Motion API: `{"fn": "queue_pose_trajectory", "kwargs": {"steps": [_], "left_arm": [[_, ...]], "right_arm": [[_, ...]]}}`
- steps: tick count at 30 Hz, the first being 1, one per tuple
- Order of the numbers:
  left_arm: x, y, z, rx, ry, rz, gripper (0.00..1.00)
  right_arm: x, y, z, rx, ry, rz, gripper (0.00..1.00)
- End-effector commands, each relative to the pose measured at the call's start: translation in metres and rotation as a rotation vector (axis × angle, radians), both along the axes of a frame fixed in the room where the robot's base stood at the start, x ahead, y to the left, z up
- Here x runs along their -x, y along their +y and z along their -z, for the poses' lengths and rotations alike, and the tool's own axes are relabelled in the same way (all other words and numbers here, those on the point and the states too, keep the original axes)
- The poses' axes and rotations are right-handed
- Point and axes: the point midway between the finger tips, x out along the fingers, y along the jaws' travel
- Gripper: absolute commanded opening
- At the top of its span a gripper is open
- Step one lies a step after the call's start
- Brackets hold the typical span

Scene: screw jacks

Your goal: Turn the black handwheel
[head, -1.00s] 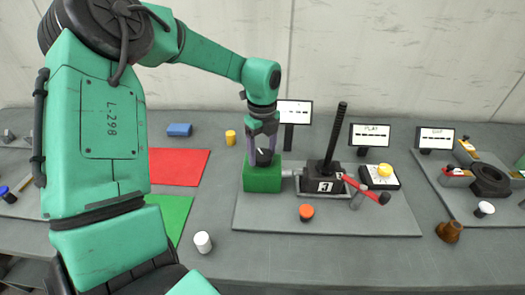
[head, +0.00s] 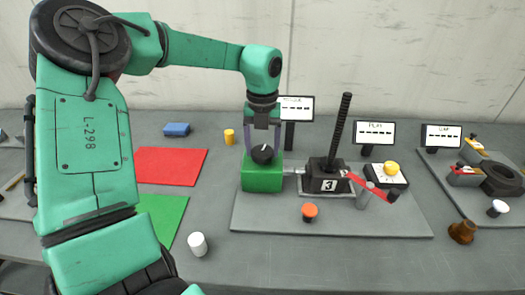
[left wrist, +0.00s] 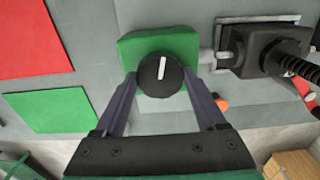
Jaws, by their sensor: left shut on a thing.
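The black handwheel (head: 263,154) is a round black knob with a white line across its top. It sits on a green block (head: 262,178) at the left of a grey plate. In the left wrist view the handwheel (left wrist: 160,76) is between my finger tips, with its white line nearly upright in the picture. My left gripper (head: 262,147) comes down from above and is shut on the handwheel, one finger on each side; it also shows in the left wrist view (left wrist: 160,82). A black screw jack (head: 325,178) marked 3, with a tall threaded rod, stands right of the green block. My right gripper is not in view.
A red lever (head: 370,186), a yellow knob (head: 391,168) and an orange-capped piece (head: 310,212) are right of the block. Small display screens (head: 375,133) stand behind. Red (head: 168,166) and green (head: 160,218) mats lie to the left, with a white cylinder (head: 197,244) in front.

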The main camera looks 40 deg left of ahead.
Motion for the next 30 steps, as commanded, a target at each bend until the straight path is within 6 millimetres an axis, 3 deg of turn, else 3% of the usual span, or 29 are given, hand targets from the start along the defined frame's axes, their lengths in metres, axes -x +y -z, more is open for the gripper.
{"fn": "queue_pose_trajectory", "kwargs": {"steps": [30], "left_arm": [[-0.0018, -0.0004, -0.0027, 0.000, -0.007, 0.962, 0.17]], "right_arm": [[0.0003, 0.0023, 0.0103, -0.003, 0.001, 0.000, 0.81]]}}
